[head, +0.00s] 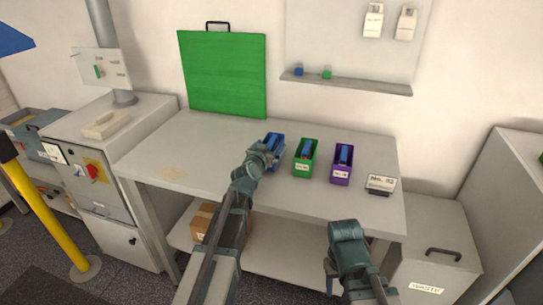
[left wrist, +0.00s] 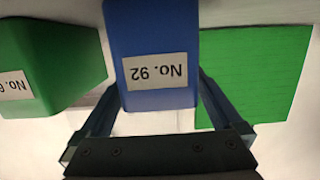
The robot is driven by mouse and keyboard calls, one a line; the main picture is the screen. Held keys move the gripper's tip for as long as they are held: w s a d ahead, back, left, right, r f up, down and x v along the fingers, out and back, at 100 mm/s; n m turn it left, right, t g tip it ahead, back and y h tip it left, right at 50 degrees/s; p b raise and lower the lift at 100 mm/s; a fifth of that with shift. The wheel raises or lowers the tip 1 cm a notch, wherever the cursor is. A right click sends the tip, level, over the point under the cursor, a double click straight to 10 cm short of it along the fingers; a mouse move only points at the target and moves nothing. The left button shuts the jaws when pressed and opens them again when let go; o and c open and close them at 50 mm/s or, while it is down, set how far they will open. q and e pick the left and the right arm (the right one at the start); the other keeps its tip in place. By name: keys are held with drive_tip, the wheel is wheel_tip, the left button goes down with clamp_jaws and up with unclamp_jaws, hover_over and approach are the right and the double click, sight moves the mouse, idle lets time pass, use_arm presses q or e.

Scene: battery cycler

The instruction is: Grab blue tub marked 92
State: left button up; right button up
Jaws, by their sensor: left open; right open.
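The blue tub (head: 276,139) stands on the grey table, the leftmost of three tubs in the head view. In the left wrist view the blue tub (left wrist: 150,35) shows an upside-down label reading No. 92. My left gripper (head: 264,152) is at the tub's near side, partly covering it. In the left wrist view my left gripper (left wrist: 157,88) is open, with one finger on either side of the tub; I cannot tell whether they touch it. My right gripper (head: 346,232) is low in front of the table, away from the tubs, and holds nothing visible.
A green tub (head: 304,167) and a purple tub (head: 341,174) stand to the right of the blue tub, each holding blue items. A small sign (head: 381,184) stands near the table's right end. A green board (head: 222,75) leans behind. The table's left part is clear.

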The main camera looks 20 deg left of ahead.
use_arm(q)
drive_tip(key=shift+w+f, duration=0.25)
drive_tip(key=shift+w, duration=0.8)
drive_tip(key=shift+s, duration=0.1)
clamp_jaws()
